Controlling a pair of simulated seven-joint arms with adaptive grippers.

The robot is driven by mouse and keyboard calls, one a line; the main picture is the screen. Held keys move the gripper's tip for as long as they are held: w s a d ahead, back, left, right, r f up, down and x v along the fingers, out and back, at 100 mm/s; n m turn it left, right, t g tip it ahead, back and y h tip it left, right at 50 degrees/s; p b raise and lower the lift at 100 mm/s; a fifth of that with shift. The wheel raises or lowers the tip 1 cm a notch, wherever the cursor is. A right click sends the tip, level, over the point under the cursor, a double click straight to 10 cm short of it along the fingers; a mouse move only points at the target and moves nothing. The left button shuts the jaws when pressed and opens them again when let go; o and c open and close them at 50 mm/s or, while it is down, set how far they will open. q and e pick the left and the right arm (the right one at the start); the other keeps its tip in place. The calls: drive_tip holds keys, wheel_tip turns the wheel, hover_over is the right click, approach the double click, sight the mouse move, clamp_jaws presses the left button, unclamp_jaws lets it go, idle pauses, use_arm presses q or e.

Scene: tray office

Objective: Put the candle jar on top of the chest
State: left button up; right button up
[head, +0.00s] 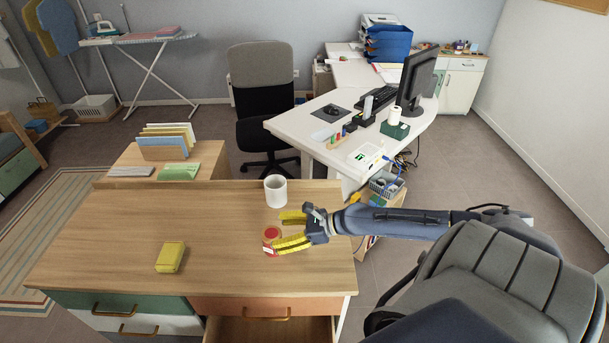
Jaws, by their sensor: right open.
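A small red candle jar (270,236) with a pale label is at the right part of the wooden top of the chest (120,215) and looks upright. The chest has green, white and orange drawer fronts. My right gripper (280,232) comes in from the right with its yellow fingers spread. The jar is at the fingertips, by the nearer finger, which partly covers it. Whether a finger touches the jar, I cannot tell. My left gripper is not in view.
A white mug (275,190) stands just behind the gripper. A yellow block (171,257) lies at the front left of the top. A lower drawer (270,330) is pulled out. A small cabinet with file folders (165,140) adjoins the back. The top's left side is clear.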

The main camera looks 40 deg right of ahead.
drive_tip(key=v, duration=0.8)
drive_tip(key=shift+s+d+r, duration=0.15)
drive_tip(key=shift+s+d, duration=0.05)
drive_tip(key=shift+s, duration=0.05)
idle(0.5)
